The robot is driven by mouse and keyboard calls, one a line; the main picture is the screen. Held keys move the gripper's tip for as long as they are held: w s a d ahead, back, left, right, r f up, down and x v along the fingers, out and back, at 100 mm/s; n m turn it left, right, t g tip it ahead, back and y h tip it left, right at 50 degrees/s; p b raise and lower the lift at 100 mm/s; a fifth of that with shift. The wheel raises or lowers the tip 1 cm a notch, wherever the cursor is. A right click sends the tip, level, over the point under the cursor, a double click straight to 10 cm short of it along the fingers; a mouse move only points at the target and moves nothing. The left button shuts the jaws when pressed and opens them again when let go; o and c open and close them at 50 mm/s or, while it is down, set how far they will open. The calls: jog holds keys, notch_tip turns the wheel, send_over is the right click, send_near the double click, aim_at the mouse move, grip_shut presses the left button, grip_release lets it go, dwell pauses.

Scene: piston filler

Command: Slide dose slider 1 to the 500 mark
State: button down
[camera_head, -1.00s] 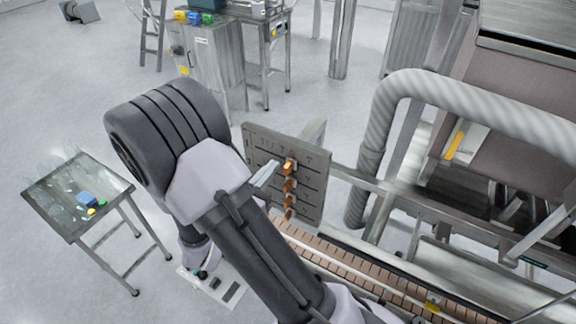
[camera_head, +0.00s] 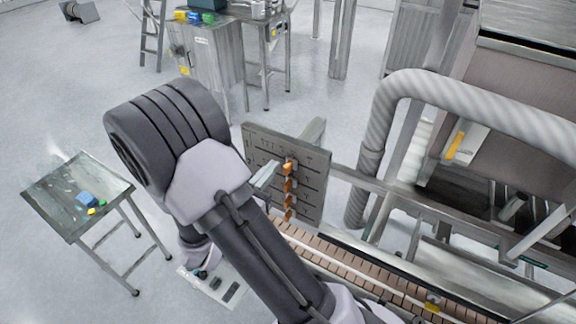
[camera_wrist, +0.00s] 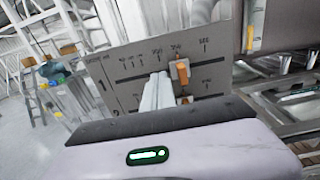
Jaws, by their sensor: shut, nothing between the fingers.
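The upright grey dose panel (camera_head: 314,205) carries several horizontal slots with orange sliders. Dose slider 1 (camera_wrist: 182,72) is the orange knob on the top slot; it also shows in the head view (camera_head: 287,167). It stands right of the slot's middle, under a blurred mark. The rightmost mark (camera_wrist: 205,45), which looks like 500, lies further right along the slot. My gripper (camera_wrist: 158,80) is shut and empty, its fingertips just left of slider 1, in front of the panel. I cannot tell whether they touch the slider. In the head view my gripper (camera_head: 266,174) is partly hidden by my arm.
A second orange slider (camera_wrist: 185,99) sits just below, partly hidden by my wrist. A thick ribbed hose (camera_head: 375,135) and metal frame stand right of the panel. A conveyor (camera_head: 345,262) runs below it. A small table (camera_head: 60,205) stands at left.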

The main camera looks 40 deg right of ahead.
aim_at(284, 172)
jog(key=shift+s+d, duration=0.2)
jog(key=shift+s, duration=0.35)
jog(key=shift+s+d, duration=0.2)
jog(key=shift+s, duration=0.3)
dwell(0.4)
jog(key=shift+s+d, duration=0.15)
jog(key=shift+s, duration=0.3)
jog(key=shift+s+d+b, duration=0.2)
jog(key=shift+s+d, duration=0.05)
jog(key=shift+s, duration=0.4)
jog(key=shift+s+d+b, duration=0.15)
jog(key=shift+s+d, duration=0.05)
jog(key=shift+s, duration=0.4)
jog(key=shift+w, duration=0.1)
jog(key=shift+w+a, duration=0.25)
jog(key=shift+w, duration=0.35)
jog(key=shift+a, duration=0.2)
jog(key=v, duration=0.7)
jog(key=shift+s+a, duration=0.15)
jog(key=shift+a, duration=0.15)
